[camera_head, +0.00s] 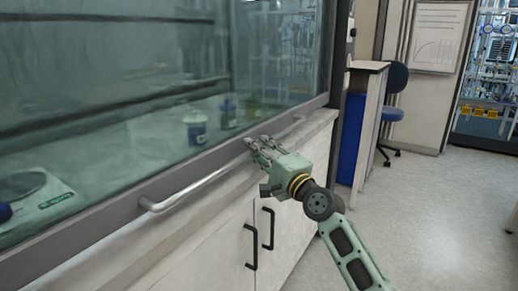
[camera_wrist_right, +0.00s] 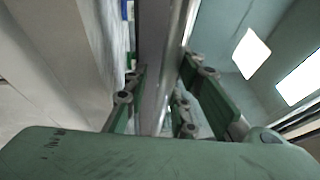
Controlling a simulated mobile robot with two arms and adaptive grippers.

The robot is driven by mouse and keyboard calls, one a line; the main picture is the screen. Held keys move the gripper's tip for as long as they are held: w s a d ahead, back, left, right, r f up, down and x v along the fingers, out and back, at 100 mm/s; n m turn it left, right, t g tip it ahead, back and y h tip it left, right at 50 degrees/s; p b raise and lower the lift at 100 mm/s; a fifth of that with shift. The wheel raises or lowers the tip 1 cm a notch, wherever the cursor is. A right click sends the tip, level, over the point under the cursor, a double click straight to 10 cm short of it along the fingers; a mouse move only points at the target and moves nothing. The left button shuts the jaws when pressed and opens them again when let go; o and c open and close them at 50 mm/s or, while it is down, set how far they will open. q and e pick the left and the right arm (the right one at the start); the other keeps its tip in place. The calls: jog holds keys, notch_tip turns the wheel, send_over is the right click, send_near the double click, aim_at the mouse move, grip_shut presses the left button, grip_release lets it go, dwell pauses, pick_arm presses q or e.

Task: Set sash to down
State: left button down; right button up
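The sash is a large glass pane (camera_head: 150,75) with a grey lower frame (camera_head: 110,214), on the left of the head view. A silver bar handle (camera_head: 195,188) runs along the front of this frame. My right gripper (camera_head: 256,147) is at the handle, toward its right part. In the right wrist view its fingers (camera_wrist_right: 160,85) stand apart, on either side of a grey edge and a bright bar (camera_wrist_right: 181,40). The gripper looks open. Whether a finger touches the bar cannot be told. My left gripper is not in view.
Below the sash is a pale cabinet with black door handles (camera_head: 251,247). Behind the glass are blue-lidded jars (camera_head: 196,127) and a scale-like device (camera_head: 35,198). A blue chair (camera_head: 394,92) stands at the back. The floor (camera_head: 440,215) on the right is clear.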

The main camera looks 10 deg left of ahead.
jog(key=shift+o, duration=1.1)
jog(key=shift+f, duration=0.15)
jog(key=v, duration=1.2)
